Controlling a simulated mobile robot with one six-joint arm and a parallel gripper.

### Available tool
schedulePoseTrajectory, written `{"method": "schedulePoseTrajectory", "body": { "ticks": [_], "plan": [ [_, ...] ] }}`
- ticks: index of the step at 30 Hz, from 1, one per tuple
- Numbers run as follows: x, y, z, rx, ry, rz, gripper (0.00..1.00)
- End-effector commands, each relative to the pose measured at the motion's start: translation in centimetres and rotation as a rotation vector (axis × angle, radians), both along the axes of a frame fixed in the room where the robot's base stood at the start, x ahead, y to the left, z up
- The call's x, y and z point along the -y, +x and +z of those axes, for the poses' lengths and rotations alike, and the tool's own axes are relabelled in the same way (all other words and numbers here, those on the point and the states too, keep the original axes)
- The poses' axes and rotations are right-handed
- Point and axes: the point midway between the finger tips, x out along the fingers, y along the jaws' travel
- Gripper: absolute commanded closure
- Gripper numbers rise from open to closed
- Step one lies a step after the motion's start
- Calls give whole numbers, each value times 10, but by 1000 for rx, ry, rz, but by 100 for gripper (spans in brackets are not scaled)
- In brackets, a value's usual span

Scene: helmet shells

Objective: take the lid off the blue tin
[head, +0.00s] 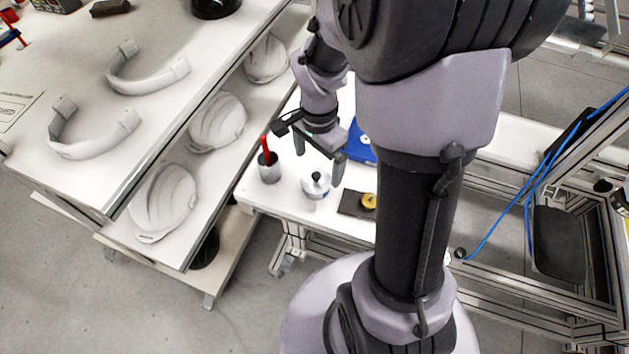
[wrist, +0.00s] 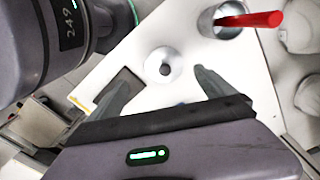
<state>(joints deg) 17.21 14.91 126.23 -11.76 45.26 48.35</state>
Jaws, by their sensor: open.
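A round pale metal lid (head: 315,186) with a small dark knob shows on the white table in the head view. My gripper (head: 319,169) is open and empty, pointing down over the table near the lid. In the wrist view the two fingers of my gripper (wrist: 160,76) stand apart, one to each side of the knob; I see no contact.
A grey cup (head: 269,174) with a red-handled thing (head: 265,147) stands left of the lid. A blue object (head: 361,147) is partly behind my arm. White helmet shells (head: 217,122) fill the left shelf.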

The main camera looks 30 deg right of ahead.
Motion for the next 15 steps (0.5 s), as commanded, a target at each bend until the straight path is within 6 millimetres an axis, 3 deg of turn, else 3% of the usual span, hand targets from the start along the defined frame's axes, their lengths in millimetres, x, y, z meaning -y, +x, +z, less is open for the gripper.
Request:
{"method": "schedulePoseTrajectory", "body": {
  "ticks": [5, 12, 15],
  "plan": [
    [0, 1, -18, 0, 0, 0, 6],
    [2, 7, -63, -1, 0, 2, 6],
    [2, 8, -64, 1, 0, 1, 6]
  ]
}}
